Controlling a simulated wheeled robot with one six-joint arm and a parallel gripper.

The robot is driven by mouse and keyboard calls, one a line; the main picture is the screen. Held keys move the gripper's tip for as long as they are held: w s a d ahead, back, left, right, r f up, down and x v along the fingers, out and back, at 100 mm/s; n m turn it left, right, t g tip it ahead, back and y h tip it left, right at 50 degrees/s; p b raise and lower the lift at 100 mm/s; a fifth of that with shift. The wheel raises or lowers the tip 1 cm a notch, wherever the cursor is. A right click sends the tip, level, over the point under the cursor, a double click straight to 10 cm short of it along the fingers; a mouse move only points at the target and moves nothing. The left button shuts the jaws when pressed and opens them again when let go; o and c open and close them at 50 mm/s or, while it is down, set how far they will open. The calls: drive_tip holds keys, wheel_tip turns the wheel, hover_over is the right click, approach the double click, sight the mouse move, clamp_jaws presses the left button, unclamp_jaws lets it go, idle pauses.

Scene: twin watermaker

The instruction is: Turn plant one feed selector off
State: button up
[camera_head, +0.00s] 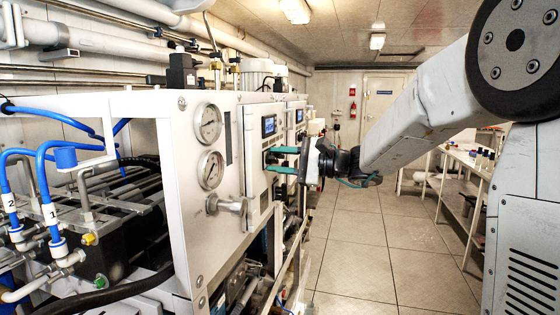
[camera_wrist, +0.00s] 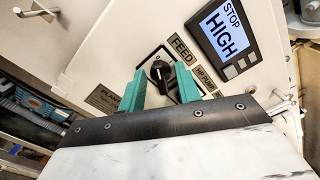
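The feed selector (camera_wrist: 158,70) is a black rotary knob on a square plate, under the label FEED (camera_wrist: 181,49) in the wrist view. My gripper (camera_wrist: 165,84) has two green fingers, open, one on each side of the knob in that view. Whether they touch it I cannot tell, and part of the plate is hidden behind them. In the head view my gripper (camera_head: 275,160) reaches from the right to the white panel front, below a small display (camera_head: 269,126). The knob is mostly hidden there by the fingers.
Two pressure gauges (camera_head: 211,170) and a valve handle (camera_head: 225,205) are on the nearer panel. The aisle floor (camera_head: 352,262) is clear.

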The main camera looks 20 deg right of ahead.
drive_tip(key=shift+d, duration=0.1)
drive_tip(key=v, duration=0.7)
drive_tip(key=shift+s+d, duration=0.25)
drive_tip(key=shift+s, duration=0.05)
drive_tip(key=s+a+f+n+g+h, duration=0.3)
drive_tip(key=s+f+g, duration=0.25)
drive_tip(key=s, duration=0.35)
drive_tip(key=s+a+f+n+g+h, duration=0.3)
drive_tip(key=s+f+g, duration=0.1)
drive_tip(key=s+f, duration=0.35)
drive_tip(key=s+d+f+n+h, duration=0.2)
drive_tip(key=s+n+h, duration=0.5)
drive_tip(key=s, duration=1)
drive_tip(key=shift+d+h, duration=0.5)
drive_tip(key=shift+h, duration=0.3)
